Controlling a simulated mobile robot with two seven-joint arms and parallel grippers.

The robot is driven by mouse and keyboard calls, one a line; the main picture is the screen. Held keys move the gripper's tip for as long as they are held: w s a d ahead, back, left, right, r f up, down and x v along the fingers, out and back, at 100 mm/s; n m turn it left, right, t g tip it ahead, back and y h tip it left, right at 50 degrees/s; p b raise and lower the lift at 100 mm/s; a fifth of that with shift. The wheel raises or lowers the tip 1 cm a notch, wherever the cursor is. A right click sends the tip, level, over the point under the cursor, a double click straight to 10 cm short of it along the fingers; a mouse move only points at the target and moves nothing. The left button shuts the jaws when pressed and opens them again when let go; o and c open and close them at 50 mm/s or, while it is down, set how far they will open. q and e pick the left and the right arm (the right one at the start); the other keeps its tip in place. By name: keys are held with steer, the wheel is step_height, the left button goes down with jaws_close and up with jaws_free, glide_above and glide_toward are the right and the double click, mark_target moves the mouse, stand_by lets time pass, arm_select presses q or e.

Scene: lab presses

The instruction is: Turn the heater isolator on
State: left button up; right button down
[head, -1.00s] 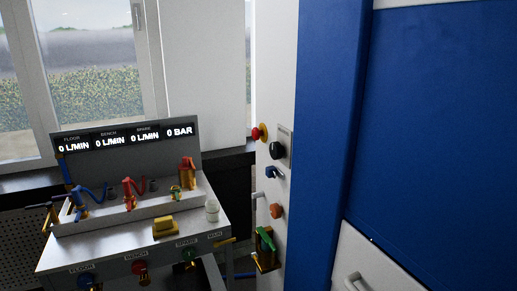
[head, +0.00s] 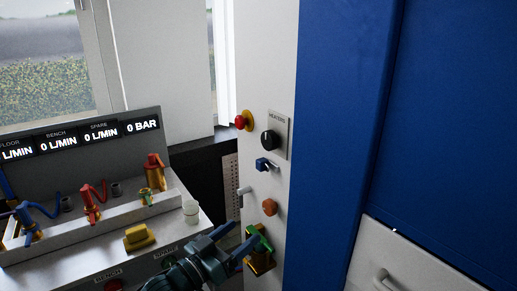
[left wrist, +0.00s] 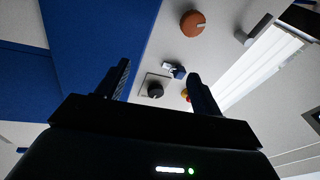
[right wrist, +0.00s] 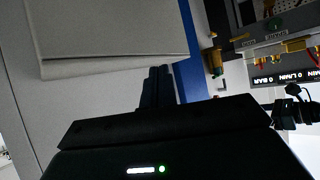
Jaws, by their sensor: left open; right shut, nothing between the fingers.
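The heater isolator is a black rotary knob (head: 269,141) on a grey plate labelled HEATERS (head: 283,122), high on the white side panel in the head view. The knob also shows between my left fingers in the left wrist view (left wrist: 155,90), beyond the fingertips and apart from them. My left gripper (head: 238,243) is open and empty, below the knob and in front of the lower panel controls. I cannot tell the knob's setting for sure. My right gripper (right wrist: 158,72) is shut and empty in the right wrist view, away from the panel.
A red button on yellow (head: 242,121), a blue lever (head: 265,164), an orange knob (head: 269,207) and a green-handled valve (head: 260,240) share the panel. The bench (head: 165,229) with valves and hoses is at left. A blue cabinet face (head: 440,120) stands at right.

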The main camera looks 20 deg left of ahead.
mark_target(266, 142)
arm_select(q)
steer(key=w+a+r+t+h, duration=0.2)
steer(key=w+a+r+h, duration=0.15)
steer(key=r, duration=0.85)
steer(key=shift+m+y, duration=0.4)
steer(key=shift+y, duration=0.05)
steer(key=x, duration=0.4)
steer(key=p+x, duration=0.1)
steer(key=x, duration=0.3)
steer(key=p+x, duration=0.1)
steer(key=x, duration=0.4)
steer(key=shift+w+a+f, duration=0.2)
steer(key=shift+w+a, duration=0.1)
steer(key=shift+a, duration=0.05)
steer(key=shift+c, duration=0.5)
steer(key=c, duration=0.9)
